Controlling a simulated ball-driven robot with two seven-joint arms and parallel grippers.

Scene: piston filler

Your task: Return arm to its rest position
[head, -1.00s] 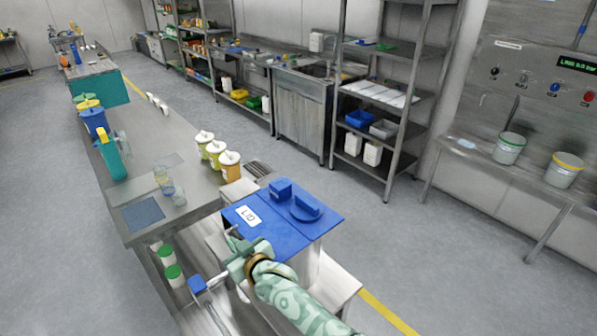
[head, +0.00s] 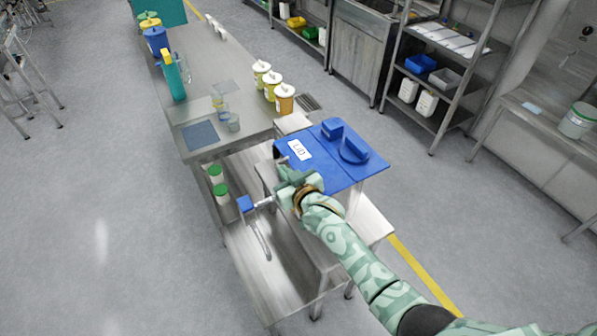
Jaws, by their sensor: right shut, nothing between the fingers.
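My right gripper (head: 290,174) is in the middle of the head view, at the near left edge of a blue board labelled LID (head: 347,178). Its fingers are shut with nothing between them. My patterned right arm reaches in from the lower right. A blue block on a metal rod (head: 245,203) sticks out to the left, just below the gripper. The gripper hides part of the rod, so I cannot tell whether they touch. My left gripper is not in view.
A steel bench (head: 206,99) runs up the left with yellow-to-orange lidded tubs (head: 284,99), a teal item (head: 174,78) and small glasses. White jars with green lids (head: 215,173) stand on the shelf below. A steel rack (head: 445,75) stands at the right. Grey floor is open at left.

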